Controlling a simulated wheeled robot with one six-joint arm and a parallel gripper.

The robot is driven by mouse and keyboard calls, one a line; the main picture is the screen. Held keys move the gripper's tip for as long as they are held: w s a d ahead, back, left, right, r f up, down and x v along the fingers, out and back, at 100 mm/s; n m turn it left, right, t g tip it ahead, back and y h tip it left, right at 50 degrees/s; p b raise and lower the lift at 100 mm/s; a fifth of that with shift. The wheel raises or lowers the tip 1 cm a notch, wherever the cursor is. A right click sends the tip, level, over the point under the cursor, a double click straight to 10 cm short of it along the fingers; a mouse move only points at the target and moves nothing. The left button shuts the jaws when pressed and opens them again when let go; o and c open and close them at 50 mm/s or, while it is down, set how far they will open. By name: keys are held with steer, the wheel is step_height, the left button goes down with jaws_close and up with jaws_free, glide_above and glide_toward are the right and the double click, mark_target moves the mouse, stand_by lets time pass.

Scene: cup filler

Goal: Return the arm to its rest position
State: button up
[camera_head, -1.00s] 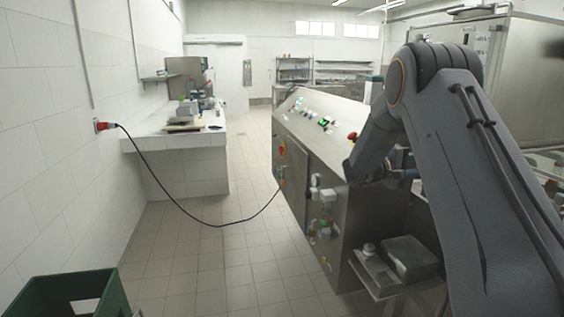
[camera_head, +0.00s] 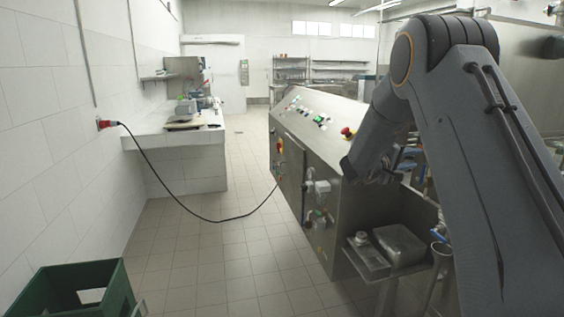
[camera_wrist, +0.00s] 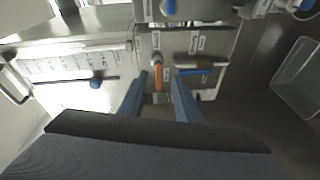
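My grey arm (camera_head: 455,140) fills the right of the head view. It rises to a bent elbow, and its forearm (camera_head: 381,125) slopes down to the left beside the steel machine. In the wrist view my gripper (camera_wrist: 159,78) shows two blue fingers spread apart. No held object is visible between them. An orange-handled valve (camera_wrist: 157,72) on a panel shows in the gap, apparently beyond the fingertips. In the head view the fingers are too small and shadowed to make out.
The steel machine (camera_head: 322,150) with buttons stands close to my forearm. A black cable (camera_head: 190,215) sags from the wall socket across the aisle to it. A green crate (camera_head: 55,285) is at lower left, and a tiled counter (camera_head: 187,150) behind. The tiled floor (camera_head: 235,250) between is mostly clear.

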steer(key=s+a+f+t+y, duration=0.2)
steer(key=a+y, duration=0.3)
steer(key=a, duration=0.2)
steer(key=s+a+f+t+y, duration=0.1)
steer(key=a+f+y, duration=0.1)
steer(key=a+y, duration=0.4)
steer(key=s+a+f+g+y, duration=0.2)
steer(key=s+a+f+y, duration=0.15)
steer(key=s+a, duration=0.4)
steer(key=s+f+m+g, duration=0.1)
steer(key=s+f+g, duration=0.1)
steer(key=s, duration=0.8)
steer(key=s+a+f+m+g, duration=0.1)
steer(key=s+f+g, duration=0.2)
steer(key=s, duration=0.7)
steer(key=s+a+f+m+g, duration=0.1)
steer(key=s+f+g, duration=0.2)
steer(key=s, duration=0.7)
steer(key=shift+s+a+f+m+y+b, duration=0.2)
steer(key=shift+s+f+m+y+b, duration=0.1)
steer(key=shift+s+f+y+b, duration=0.1)
